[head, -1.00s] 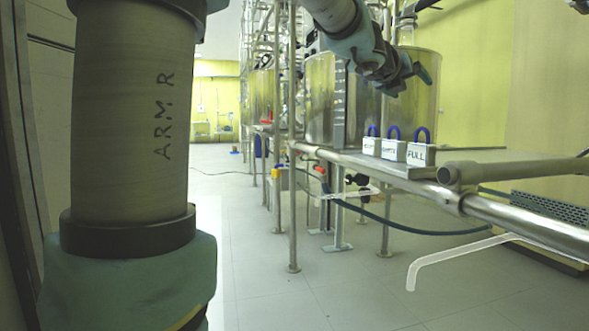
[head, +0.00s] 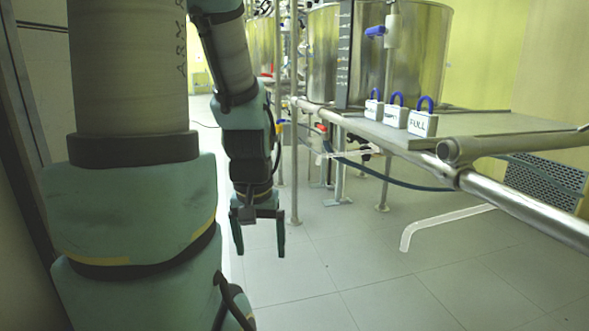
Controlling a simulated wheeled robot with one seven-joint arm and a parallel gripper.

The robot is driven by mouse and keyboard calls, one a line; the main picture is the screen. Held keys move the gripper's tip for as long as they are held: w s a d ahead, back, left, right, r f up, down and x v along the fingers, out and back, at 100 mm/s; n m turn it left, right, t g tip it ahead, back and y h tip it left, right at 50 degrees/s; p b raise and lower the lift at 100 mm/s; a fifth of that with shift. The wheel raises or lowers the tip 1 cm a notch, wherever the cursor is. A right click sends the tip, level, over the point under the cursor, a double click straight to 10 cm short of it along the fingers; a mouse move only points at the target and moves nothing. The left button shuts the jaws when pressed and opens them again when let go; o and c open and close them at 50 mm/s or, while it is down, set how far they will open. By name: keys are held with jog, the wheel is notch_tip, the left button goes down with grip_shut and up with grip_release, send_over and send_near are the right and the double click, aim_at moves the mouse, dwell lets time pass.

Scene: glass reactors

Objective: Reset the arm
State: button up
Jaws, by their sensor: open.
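My arm shows in the head view, with its large near links along the left side and its far part hanging down in the left middle. My gripper (head: 260,250) points straight down, its two fingers spread apart with nothing between them. It hangs over the floor to the left of the metal bench and touches nothing that I can see.
A metal bench (head: 470,138) with a pipe rail (head: 515,206) along its edge stands at the right. Several white blocks with blue loops, one marked FULL (head: 423,124), stand on it near steel vessels (head: 398,50). A clear bent tube (head: 440,222) juts below the rail.

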notch_tip(320, 180, up, 37)
jog(key=p, duration=3.5)
jog(key=shift+w+r, duration=0.15)
jog(key=shift+w, duration=0.1)
jog(key=shift+o, duration=0.3)
jog(key=shift+d, duration=0.1)
